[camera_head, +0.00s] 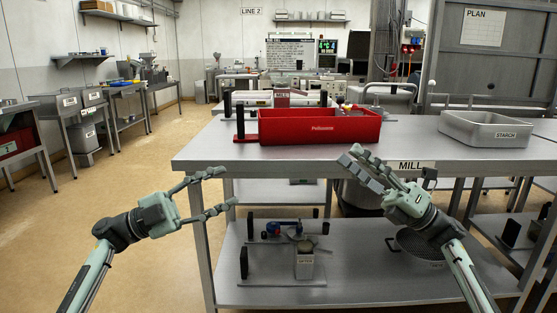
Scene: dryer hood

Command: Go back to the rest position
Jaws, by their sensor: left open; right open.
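My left gripper (216,193) is open and empty in the head view, in front of the left front corner of the steel table marked MILL (290,160). Its fingers point to the right. My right gripper (360,168) is open and empty in front of the table's front edge, its fingers pointing up and to the left. Neither gripper holds anything. Whether the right fingers touch the table edge I cannot tell.
A red tray (315,127) stands on the table, with a grey STARCH tray (487,131) to its right. The lower shelf (350,289) holds a small container (304,262) and a blue-handled item (277,229). Open floor (140,190) lies to the left.

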